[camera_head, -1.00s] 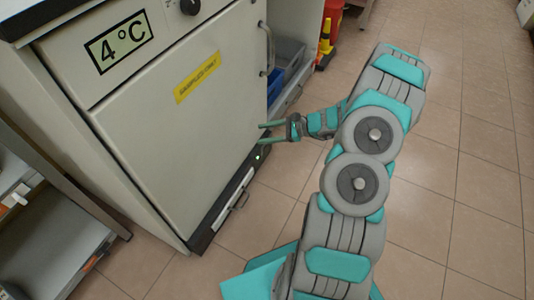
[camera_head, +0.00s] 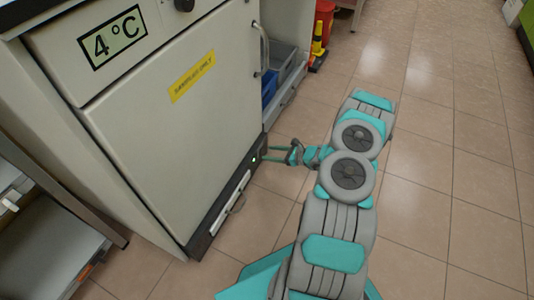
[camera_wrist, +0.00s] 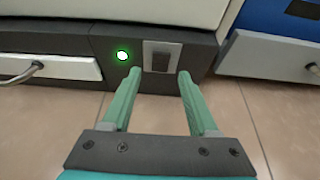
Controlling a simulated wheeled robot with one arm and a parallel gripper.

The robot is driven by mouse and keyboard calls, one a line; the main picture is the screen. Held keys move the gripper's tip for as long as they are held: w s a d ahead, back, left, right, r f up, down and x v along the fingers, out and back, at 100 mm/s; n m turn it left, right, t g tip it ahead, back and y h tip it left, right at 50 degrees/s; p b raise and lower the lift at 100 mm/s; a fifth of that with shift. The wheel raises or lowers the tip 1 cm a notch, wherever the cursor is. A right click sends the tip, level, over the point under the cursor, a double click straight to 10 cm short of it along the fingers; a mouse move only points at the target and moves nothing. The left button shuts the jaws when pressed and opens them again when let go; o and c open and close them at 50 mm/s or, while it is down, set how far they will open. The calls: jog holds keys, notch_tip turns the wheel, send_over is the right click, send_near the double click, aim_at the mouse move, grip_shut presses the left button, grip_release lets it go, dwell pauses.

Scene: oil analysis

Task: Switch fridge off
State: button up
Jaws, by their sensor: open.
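The fridge (camera_head: 165,125) is a pale cabinet with a "4°C" display (camera_head: 113,37) and a yellow "SAMPLES ONLY" label. A dark panel runs along its base. In the wrist view, a green light (camera_wrist: 123,55) glows on this panel, and a grey rocker switch (camera_wrist: 161,57) sits just right of it. The light also shows in the head view (camera_head: 254,159). My gripper (camera_wrist: 156,75) is open and empty, its two green fingers pointing at the panel with the switch between and just beyond the tips. In the head view my gripper (camera_head: 268,155) is low at the fridge's lower right corner.
A drawer with a handle (camera_wrist: 35,69) is left of the light. A cabinet with blue and grey bins (camera_head: 285,62) stands right of the fridge. A metal shelf (camera_head: 50,245) is at left. The tiled floor at right is clear.

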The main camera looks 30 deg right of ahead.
jog(key=shift+x, duration=1.1)
grip_shut()
